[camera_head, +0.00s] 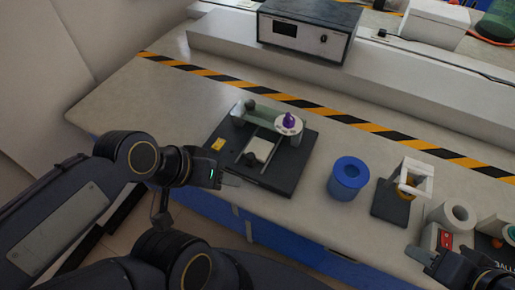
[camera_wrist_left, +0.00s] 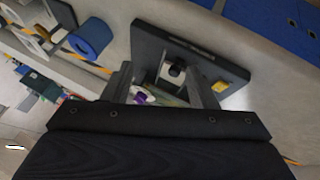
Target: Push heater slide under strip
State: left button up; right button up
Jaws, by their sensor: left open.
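A black base plate (camera_head: 285,183) lies on the table and carries the heater slide (camera_head: 259,149), a small pale block in a track. A greenish strip (camera_head: 262,118) spans the track behind the slide, with a purple knob (camera_head: 289,119) on its right end. My left gripper (camera_head: 231,181) is open at the plate's near left edge. In the left wrist view my left gripper (camera_wrist_left: 163,85) has its fingers spread, with a dark knob-like part (camera_wrist_left: 175,70) seen between them. The strip is partly hidden there. My right gripper (camera_head: 418,254) is at the lower right; its jaw opening is unclear.
A blue spool (camera_head: 348,180) stands right of the plate. Beyond it are a white frame on a dark base (camera_head: 390,206) and a white roll (camera_head: 454,215). A black instrument box (camera_head: 308,30) sits on a rear ledge. The table left of the plate is clear.

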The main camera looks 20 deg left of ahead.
pick_arm(q)
jog(key=shift+w+a+f+b, duration=0.1)
jog(key=shift+w+a+b, duration=0.05)
jog(key=shift+w+b, duration=0.2)
jog(key=shift+c, duration=0.4)
jog(key=n+g+y+b, duration=0.4)
jog(key=n+g+b, duration=0.2)
jog(key=n+b, duration=0.15)
send_over(251, 155)
notch_tip(251, 155, down, 3)
jog(key=shift+s+r+m+b, duration=0.1)
jog(key=shift+r+m+b, duration=0.15)
jog(key=shift+b, duration=0.1)
notch_tip(251, 155, down, 8)
jog(key=shift+r+b, duration=0.2)
jog(key=shift+b, duration=0.45)
jog(key=shift+c, duration=0.2)
grip_shut()
